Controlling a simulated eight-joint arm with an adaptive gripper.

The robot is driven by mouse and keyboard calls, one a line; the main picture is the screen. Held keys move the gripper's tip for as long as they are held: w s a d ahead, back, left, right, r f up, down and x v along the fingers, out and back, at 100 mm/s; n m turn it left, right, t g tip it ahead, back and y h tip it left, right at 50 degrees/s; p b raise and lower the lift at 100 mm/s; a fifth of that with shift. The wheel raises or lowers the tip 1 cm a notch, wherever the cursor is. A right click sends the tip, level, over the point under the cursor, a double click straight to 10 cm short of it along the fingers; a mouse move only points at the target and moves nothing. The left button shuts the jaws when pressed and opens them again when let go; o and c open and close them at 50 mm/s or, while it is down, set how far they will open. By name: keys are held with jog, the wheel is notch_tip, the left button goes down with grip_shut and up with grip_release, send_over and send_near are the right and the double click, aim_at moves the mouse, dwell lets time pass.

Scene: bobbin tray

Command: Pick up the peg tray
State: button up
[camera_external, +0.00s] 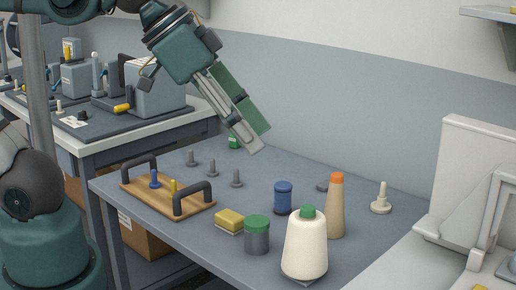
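The peg tray (145,196) is a flat wooden board with a dark arched handle at each end. It lies on the left part of the blue-grey table. A blue peg (154,179) and a yellow peg (174,187) stand on it. My gripper (256,142) is in the air up and to the right of the tray, pointing down and to the right, apart from the tray. A green panel and long light grey finger parts show side by side. From this angle I cannot tell whether the gripper is open or shut.
Several grey pegs (236,179) stand behind the tray. A yellow block (230,219), a green-lidded grey jar (257,236), a blue spool (283,197), a white cone (305,245) and a tan orange-topped cone (336,208) stand to its right.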

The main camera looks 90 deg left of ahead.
jog(key=w+a+r+n+t+b, duration=0.1)
jog(key=w+a+n+b, duration=0.1)
jog(key=w+a+n, duration=0.65)
jog(key=w+a+r+n+t+b, duration=0.1)
jog(key=w+a+n+t, duration=0.1)
jog(key=w+a+n, duration=0.7)
jog(key=w+a+f+n+t+y+b, duration=0.1)
jog(key=w+a+n, duration=0.6)
jog(key=a+n, duration=0.4)
jog(key=w+a+f+n+t+y+b, duration=0.1)
jog(key=w+a+f+n+b, duration=0.1)
jog(key=w+a+n, duration=0.7)
send_near(384, 190)
jog(key=x, duration=0.3)
jog(key=shift+s+d+f, duration=0.1)
jog(key=shift+f, duration=0.15)
jog(key=shift+x, duration=1.3)
